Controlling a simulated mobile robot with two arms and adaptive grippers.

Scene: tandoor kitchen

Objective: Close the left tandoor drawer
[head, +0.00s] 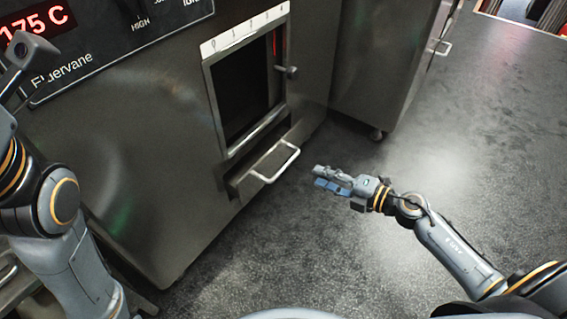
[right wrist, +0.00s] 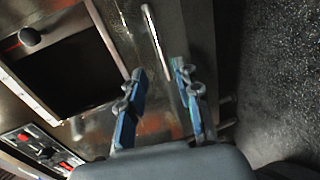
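The tandoor drawer (head: 240,187) is low on the steel oven front, below the oven window. It stands out from the front, partly open, with a pale bar handle (head: 294,150). The handle also shows in the right wrist view (right wrist: 155,42), beyond my fingertips and roughly in line with the gap between them. My right gripper (head: 318,177) is just right of the handle, pointing at it; in the wrist view its two blue-padded fingers are apart with nothing between them. My left gripper (head: 22,58) is at the upper left, in front of the control panel; its fingers are unclear.
The oven window (head: 247,90) is above the drawer, with a knob (head: 291,70) at its right. A display reading 175 C (head: 38,25) is at the upper left. A second steel cabinet (head: 385,60) stands right of the oven. The dark floor (head: 470,150) is clear at the right.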

